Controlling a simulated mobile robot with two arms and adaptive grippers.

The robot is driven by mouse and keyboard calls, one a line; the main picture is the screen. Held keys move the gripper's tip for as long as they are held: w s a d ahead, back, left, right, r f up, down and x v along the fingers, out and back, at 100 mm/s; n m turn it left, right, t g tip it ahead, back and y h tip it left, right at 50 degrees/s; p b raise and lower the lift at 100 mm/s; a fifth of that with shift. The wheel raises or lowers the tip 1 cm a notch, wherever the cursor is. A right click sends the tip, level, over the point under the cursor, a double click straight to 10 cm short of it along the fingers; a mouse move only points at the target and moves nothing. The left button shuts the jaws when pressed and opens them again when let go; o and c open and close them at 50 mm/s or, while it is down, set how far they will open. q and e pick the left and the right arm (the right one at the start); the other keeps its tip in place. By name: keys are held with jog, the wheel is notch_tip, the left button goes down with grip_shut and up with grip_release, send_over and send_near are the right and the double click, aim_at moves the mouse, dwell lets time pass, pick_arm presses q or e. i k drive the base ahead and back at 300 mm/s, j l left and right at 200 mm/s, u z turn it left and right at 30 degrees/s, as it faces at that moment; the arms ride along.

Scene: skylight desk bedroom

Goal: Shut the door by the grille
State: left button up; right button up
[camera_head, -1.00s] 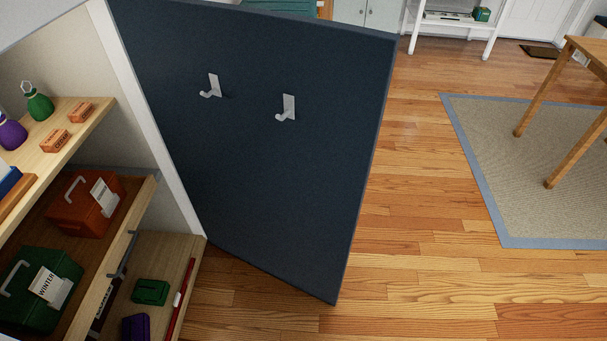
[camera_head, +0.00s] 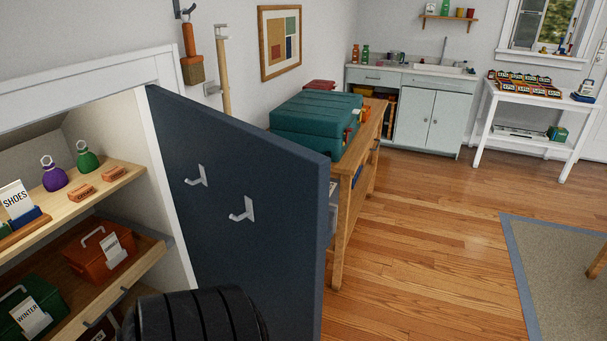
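A dark blue door (camera_head: 265,175) stands open from a white-framed cupboard at the left. It is hinged at the white post (camera_head: 170,190) and swings out toward the middle of the picture. Its visible face carries two pale hooks. I cannot make out a grille in this view; the door's other face is hidden. A black ribbed part of my own arm shows at the bottom, in front of the door's lower part. Neither of my grippers can be seen.
An orange box (camera_head: 98,250) and a green WINTER box (camera_head: 30,306) sit below. Behind the door, a wooden bench (camera_head: 345,200) carries a teal case (camera_head: 316,122).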

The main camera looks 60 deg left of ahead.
aim_at(252, 202)
jog(key=i+l+z, duration=0.1)
jog(key=i, duration=0.3)
jog(key=i+l+z, duration=0.15)
jog(key=i+l, duration=0.15)
jog(key=i+u, duration=0.25)
jog(key=u, duration=0.15)
jog(key=i+u, duration=0.2)
jog(key=u, duration=0.2)
jog(key=i+l+u, duration=0.1)
jog(key=i+u, duration=0.15)
jog(key=u, duration=0.15)
jog(key=i+u, duration=0.15)
jog(key=u, duration=0.35)
jog(key=i+u, duration=0.2)
jog(key=u, duration=0.3)
jog(key=i+u, duration=0.15)
jog(key=u, duration=0.35)
jog(key=i+l+u, duration=0.15)
jog(key=u, duration=0.3)
jog(key=i+l+u, duration=0.1)
jog(key=u, duration=0.4)
jog(key=i+l+u, duration=0.25)
jog(key=u, duration=0.25)
jog(key=i+l+u, duration=0.25)
jog(key=u, duration=0.2)
